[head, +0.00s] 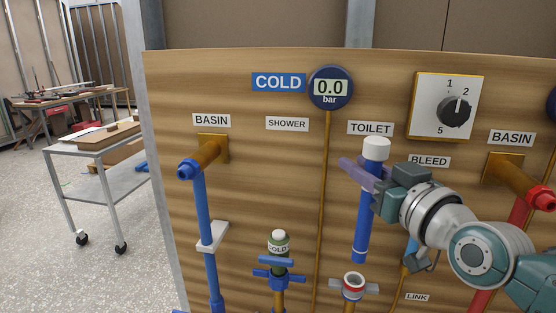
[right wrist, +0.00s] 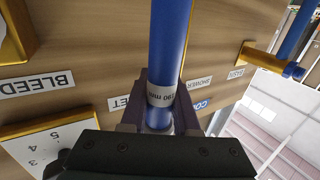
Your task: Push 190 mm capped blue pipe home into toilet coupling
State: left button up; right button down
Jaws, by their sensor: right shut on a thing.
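The blue pipe (head: 363,228) hangs nearly upright, tilted slightly, with a white cap (head: 376,147) on top and a pale band near its lower end. My right gripper (head: 366,176) is shut around its upper part, below the cap. The toilet coupling (head: 353,282) has a red ring and grey side wings. The pipe's lower end is just above it and slightly right in the head view, with a visible gap. In the right wrist view the pipe (right wrist: 170,45) carries a "190 mm" label between the fingers (right wrist: 158,115). My left gripper is not in view.
A COLD valve (head: 279,260) with blue handles stands left of the coupling. A blue basin pipe (head: 203,215) is further left. The gauge (head: 330,87) reads 0.0 bar. A dial (head: 455,110) is above my right arm. A red pipe (head: 518,222) is at right.

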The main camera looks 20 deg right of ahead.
jog(key=shift+f+b, duration=1.3)
jog(key=shift+f, duration=0.5)
jog(key=shift+f, duration=0.4)
dwell(0.5)
jog(key=shift+f+b, duration=1.35)
jog(key=c, duration=0.8)
grip_release()
jog(key=shift+o, duration=1.1)
